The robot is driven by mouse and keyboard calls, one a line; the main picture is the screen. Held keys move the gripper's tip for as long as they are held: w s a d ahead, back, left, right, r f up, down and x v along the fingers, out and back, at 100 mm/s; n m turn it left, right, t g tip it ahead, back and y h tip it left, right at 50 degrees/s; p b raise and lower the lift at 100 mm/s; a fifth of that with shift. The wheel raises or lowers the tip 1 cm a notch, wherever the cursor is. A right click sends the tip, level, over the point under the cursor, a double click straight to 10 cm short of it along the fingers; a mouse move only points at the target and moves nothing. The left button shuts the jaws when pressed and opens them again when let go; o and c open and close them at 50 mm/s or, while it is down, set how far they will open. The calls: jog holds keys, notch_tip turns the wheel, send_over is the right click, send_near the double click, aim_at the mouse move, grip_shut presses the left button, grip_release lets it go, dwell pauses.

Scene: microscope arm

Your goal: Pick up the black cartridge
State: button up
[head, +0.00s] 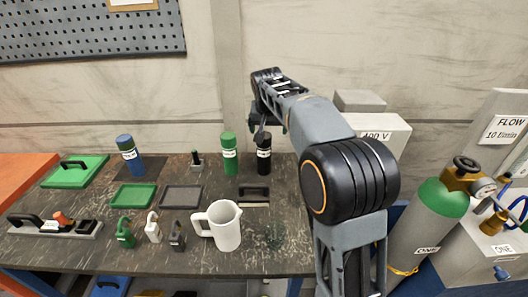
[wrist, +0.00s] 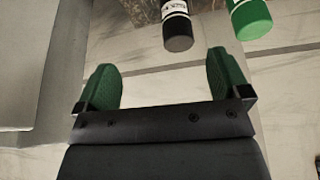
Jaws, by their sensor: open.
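The black cartridge (head: 264,160) stands upright at the back of the dark worktable (head: 85,240), with a white label around it. In the wrist view the black cartridge (wrist: 178,30) is at the top, beyond the fingertips and roughly in line with the gap between them. My gripper (head: 267,127) is above and close to the cartridge in the head view and partly covers its top. In the wrist view my gripper (wrist: 163,68) has its two green fingers wide apart, with nothing between them.
A green cartridge (head: 229,154) stands just left of the black one and also shows in the wrist view (wrist: 251,18). A blue cartridge (head: 130,155) stands further left. A white jug (head: 226,226) and several padlocks stand in front. Grey boxes (head: 375,130) are behind my arm.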

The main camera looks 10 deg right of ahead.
jog(key=w+f+m, duration=0.1)
jog(key=w, duration=0.6)
jog(key=p, duration=0.2)
send_over(264, 154)
jog(key=w, duration=0.1)
jog(key=shift+h, duration=0.3)
notch_tip(264, 154, down, 7)
jog(key=shift+w+r, duration=0.1)
jog(key=shift+w, duration=0.05)
jog(key=a+p+x, duration=0.1)
jog(key=x, duration=0.5)
jog(key=shift+d, duration=0.45)
jog(key=shift+w, duration=0.1)
jog(key=shift+c, duration=0.3)
jog(key=c, duration=1.5)
